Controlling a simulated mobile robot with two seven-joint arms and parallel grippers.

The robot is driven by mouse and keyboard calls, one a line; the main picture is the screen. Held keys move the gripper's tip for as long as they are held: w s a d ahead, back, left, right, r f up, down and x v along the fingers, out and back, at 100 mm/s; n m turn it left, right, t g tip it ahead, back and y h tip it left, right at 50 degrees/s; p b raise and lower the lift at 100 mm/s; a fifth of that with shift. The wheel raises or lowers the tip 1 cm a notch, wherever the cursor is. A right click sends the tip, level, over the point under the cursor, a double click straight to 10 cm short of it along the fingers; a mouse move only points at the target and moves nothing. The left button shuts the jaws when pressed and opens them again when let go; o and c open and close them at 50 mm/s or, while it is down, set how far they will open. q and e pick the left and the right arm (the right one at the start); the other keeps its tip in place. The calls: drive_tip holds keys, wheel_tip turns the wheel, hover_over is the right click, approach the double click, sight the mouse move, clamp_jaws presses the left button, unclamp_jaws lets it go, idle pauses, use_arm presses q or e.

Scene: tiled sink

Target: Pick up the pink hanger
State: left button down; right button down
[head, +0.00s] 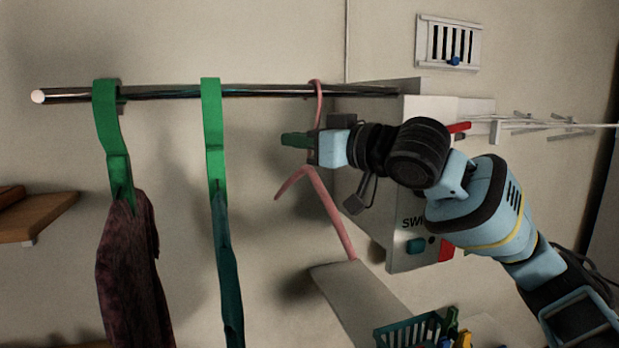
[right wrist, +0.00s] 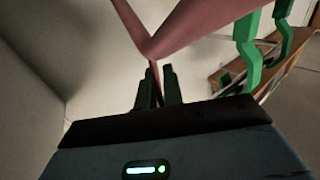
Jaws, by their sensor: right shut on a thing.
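The pink hanger (head: 329,212) hangs by its hook over the metal rod in the head view, near the rod's right end. My right gripper (head: 297,143) is shut on the hanger's neck, just below the hook. In the right wrist view the hanger (right wrist: 150,45) spreads out above the two green fingers (right wrist: 158,90), with its neck running down between them. My left gripper is not in view.
The metal rod (head: 262,91) also carries two green hangers (head: 106,125) (head: 213,130) holding a dark red cloth and a teal cloth. A white box (head: 400,240) stands behind my right arm. A teal basket (head: 392,334) with pegs is below.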

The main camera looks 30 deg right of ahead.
idle(0.5)
